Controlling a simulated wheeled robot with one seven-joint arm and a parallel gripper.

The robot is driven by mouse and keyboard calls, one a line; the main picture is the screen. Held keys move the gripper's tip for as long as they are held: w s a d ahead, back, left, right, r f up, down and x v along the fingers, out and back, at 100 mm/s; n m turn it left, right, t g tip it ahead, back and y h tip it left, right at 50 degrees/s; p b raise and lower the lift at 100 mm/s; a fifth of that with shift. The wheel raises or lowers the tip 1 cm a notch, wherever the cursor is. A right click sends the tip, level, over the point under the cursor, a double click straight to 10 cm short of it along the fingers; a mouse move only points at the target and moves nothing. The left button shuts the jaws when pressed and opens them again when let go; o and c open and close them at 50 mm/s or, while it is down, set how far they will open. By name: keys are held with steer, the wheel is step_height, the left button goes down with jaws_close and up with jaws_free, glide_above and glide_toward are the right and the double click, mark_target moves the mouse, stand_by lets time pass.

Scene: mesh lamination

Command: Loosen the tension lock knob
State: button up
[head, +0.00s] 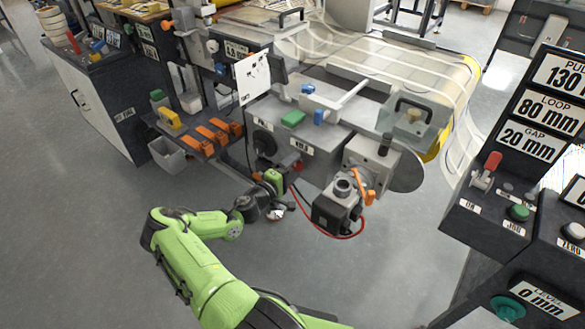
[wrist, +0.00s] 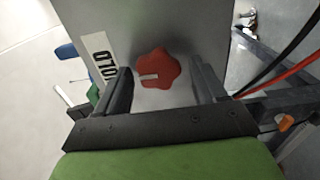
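The tension lock knob (wrist: 157,69) is a red, lobed star knob with a pale mark on the grey machine face. My gripper (wrist: 165,66) is open, with one dark finger on each side of the knob in the wrist view. Gaps show between the knob and both fingers; I cannot tell how far the fingertips are from the face. In the head view the knob (head: 298,165) shows small and dark red on the front of the machine, partly hidden by my gripper (head: 292,174).
A white label (wrist: 100,62) is beside the knob. In the head view a motor block (head: 335,207) with a red cable and an orange lever (head: 369,190) stand right of my gripper. Orange handles (head: 212,132) are to the left. The floor in front is clear.

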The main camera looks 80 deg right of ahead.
steer(key=shift+a, duration=0.1)
steer(key=p+v, duration=0.2)
steer(key=v, duration=1.3)
steer(key=shift+w+a+p, duration=0.2)
steer(key=shift+a+p, duration=0.1)
